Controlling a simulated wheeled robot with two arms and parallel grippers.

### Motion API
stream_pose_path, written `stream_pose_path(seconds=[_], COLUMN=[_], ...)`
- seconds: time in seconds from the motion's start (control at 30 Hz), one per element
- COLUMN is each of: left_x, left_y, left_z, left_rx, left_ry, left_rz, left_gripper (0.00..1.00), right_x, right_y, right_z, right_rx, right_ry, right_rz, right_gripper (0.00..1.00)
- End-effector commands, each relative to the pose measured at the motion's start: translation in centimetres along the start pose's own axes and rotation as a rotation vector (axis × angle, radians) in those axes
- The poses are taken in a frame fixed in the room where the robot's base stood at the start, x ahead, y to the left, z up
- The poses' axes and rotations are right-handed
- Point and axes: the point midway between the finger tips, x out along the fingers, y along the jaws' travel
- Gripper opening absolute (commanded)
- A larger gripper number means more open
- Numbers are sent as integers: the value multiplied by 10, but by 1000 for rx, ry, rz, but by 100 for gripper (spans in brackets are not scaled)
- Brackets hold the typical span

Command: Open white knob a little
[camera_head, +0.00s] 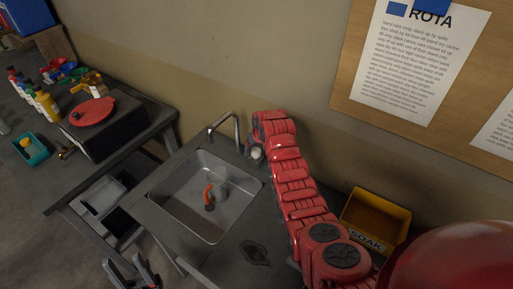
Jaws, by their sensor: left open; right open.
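A small white round thing (257,153), likely the white knob, shows beside the base of the curved metal tap (225,127) at the back edge of the sink. My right arm reaches up from the lower right, and its gripper (251,146) is at the white knob, mostly hidden by its own red wrist. I cannot tell whether its fingers touch the knob. My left gripper (131,270) is open and empty at the bottom edge, low in front of the counter and far from the knob.
A yellow SOAK bin (376,222) stands right of my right arm. A bench at left carries a black box with a red disc (92,112), bottles (47,106) and a teal tray (32,150). The wall is close behind the tap.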

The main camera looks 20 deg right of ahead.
Motion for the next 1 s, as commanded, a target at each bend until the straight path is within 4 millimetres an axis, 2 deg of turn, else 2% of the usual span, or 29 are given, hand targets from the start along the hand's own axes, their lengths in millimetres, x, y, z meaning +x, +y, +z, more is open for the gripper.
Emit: stream_pose_path(seconds=[0.33, 0.37, 0.77, 1.0], left_x=[1, 1, 1, -4], left_y=[0, 0, 0, 0], left_z=[0, 0, 0, 1], left_rx=[0, 0, 0, 0], left_ry=[0, 0, 0, 0], left_rz=[0, 0, 0, 0], left_gripper=[50, 50, 50, 50], right_x=[3, 3, 3, 5], right_y=[0, 0, 0, 0], right_z=[1, 1, 1, 2], right_rx=[0, 0, 0, -11], right_ry=[-2, -2, -2, -1], right_rz=[0, 0, 0, -4], right_gripper=[78, 74, 2, 0])
